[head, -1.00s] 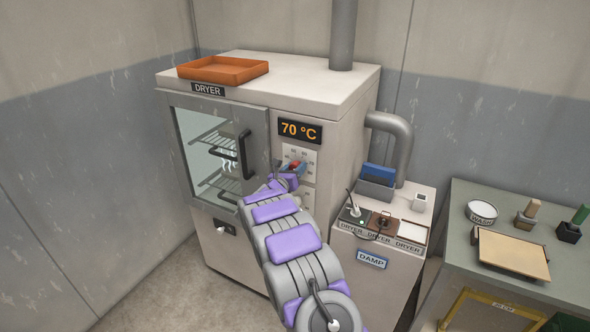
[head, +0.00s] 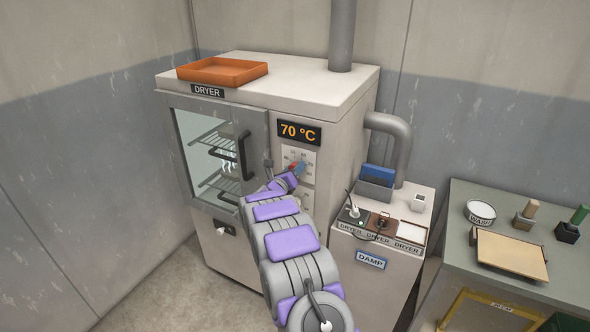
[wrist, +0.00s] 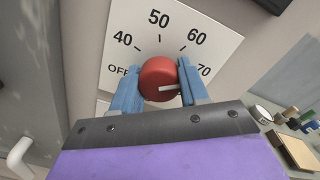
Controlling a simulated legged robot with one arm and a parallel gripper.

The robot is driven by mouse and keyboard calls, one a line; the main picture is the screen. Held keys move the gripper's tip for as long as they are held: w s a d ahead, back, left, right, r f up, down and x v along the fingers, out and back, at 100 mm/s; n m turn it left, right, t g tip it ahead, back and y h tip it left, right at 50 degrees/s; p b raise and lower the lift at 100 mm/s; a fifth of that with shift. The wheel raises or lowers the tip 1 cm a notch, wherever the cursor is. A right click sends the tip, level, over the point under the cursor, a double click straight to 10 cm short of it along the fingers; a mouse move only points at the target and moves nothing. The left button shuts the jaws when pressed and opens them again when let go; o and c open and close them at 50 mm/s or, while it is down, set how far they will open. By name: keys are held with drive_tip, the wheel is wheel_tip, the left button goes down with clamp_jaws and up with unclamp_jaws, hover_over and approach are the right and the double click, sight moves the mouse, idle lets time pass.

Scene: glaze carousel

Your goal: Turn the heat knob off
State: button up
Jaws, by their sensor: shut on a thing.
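The heat knob (wrist: 159,72) is a round red knob on a white dial plate (wrist: 185,28) marked OFF, 40, 50, 60 and 70. Its white pointer line points right, toward the 70 side. My gripper (wrist: 158,88) has its blue fingers on either side of the knob, shut on it. In the head view my gripper (head: 296,170) is at the dial plate (head: 300,154) on the dryer front, mostly behind my wrist. The dryer (head: 330,110) has a display (head: 299,133) reading 70 °C.
The dryer's glass door (head: 207,150) with a black handle (head: 244,155) is shut, left of the dial. An orange tray (head: 222,70) lies on top. A DAMP cabinet (head: 378,270) stands to the right, then a green table (head: 455,210) with several items.

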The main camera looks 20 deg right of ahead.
drive_tip(key=n, duration=0.1)
drive_tip(key=n+p, duration=0.1)
drive_tip(key=n, duration=0.1)
drive_tip(key=n+p, duration=0.1)
drive_tip(key=shift+a+f+n, duration=0.15)
drive_tip(key=shift+a+n, duration=0.1)
drive_tip(key=shift+n, duration=0.05)
drive_tip(key=n+p, duration=0.3)
drive_tip(key=n, duration=0.1)
drive_tip(key=shift+n+p, duration=0.3)
drive_tip(key=n+p, duration=0.3)
drive_tip(key=n, duration=0.1)
drive_tip(key=shift+a, duration=0.1)
drive_tip(key=n+p, duration=0.3)
drive_tip(key=n, duration=0.1)
drive_tip(key=shift+f+n+g, duration=0.1)
drive_tip(key=shift+n+g, duration=0.2)
drive_tip(key=n+p, duration=0.2)
drive_tip(key=n, duration=0.1)
drive_tip(key=shift+f+n, duration=0.15)
drive_tip(key=shift+n, duration=0.15)
drive_tip(key=n+p, duration=0.1)
drive_tip(key=n, duration=0.5)
drive_tip(key=n+p, duration=0.1)
drive_tip(key=n, duration=0.1)
drive_tip(key=shift+s+d+f+n+h, duration=0.1)
drive_tip(key=shift+s+d+n+h, duration=0.1)
drive_tip(key=shift+n+h, duration=0.2)
drive_tip(key=shift+n+p, duration=0.3)
drive_tip(key=shift+n, duration=1.5)
